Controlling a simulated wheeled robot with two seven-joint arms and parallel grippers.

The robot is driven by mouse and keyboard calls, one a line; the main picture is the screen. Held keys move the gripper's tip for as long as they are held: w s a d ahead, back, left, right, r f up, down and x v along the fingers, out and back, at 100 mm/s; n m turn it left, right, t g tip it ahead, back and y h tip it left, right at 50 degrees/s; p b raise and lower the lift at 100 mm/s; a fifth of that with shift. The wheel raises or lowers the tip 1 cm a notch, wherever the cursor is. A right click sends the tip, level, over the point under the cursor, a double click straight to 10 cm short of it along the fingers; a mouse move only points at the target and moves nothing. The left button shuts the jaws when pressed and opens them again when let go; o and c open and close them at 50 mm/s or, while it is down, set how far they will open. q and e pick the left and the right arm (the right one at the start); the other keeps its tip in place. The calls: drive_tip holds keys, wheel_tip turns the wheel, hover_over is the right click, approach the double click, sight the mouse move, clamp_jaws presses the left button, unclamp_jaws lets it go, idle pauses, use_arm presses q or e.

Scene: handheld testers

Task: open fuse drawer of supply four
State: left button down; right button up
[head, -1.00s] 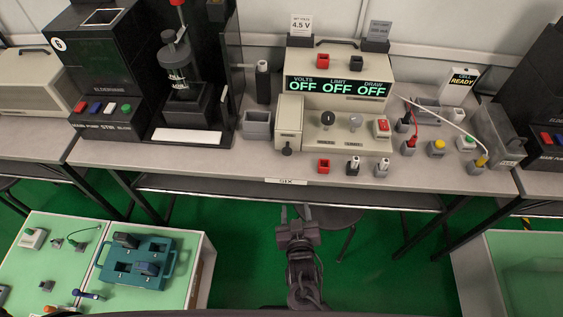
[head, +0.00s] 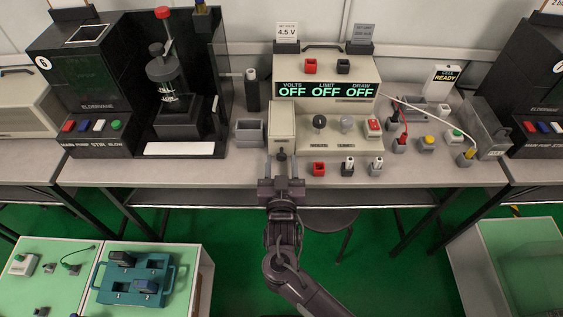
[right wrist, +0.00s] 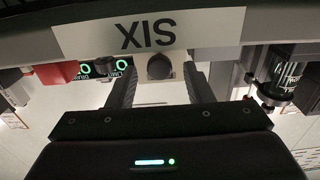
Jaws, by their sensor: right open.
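A beige power supply (head: 326,92) stands on the bench, its display reading OFF three times. A tall beige block (head: 282,122) on its left front, seemingly the fuse drawer, has a dark round knob (right wrist: 160,68) low on its front. My right gripper (head: 281,168) is open in front of this block at the bench edge. In the right wrist view, the knob shows between the two spread finger tips (right wrist: 161,85), with space on both sides. The bench tag (right wrist: 148,34) reads SIX, upside down in that view; I see no four. My left gripper is out of view.
A grey open bin (head: 249,132) stands left of the block. Red and white-topped plugs (head: 347,166) stand close right of my gripper. A black pump rig (head: 178,100) is further left. Cables run to posts at right.

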drive_tip(key=shift+w, duration=0.15)
clamp_jaws()
drive_tip(key=s+p, duration=0.3)
drive_tip(key=s, duration=0.4)
drive_tip(key=shift+s, duration=0.15)
unclamp_jaws()
drive_tip(key=shift+s, duration=0.1)
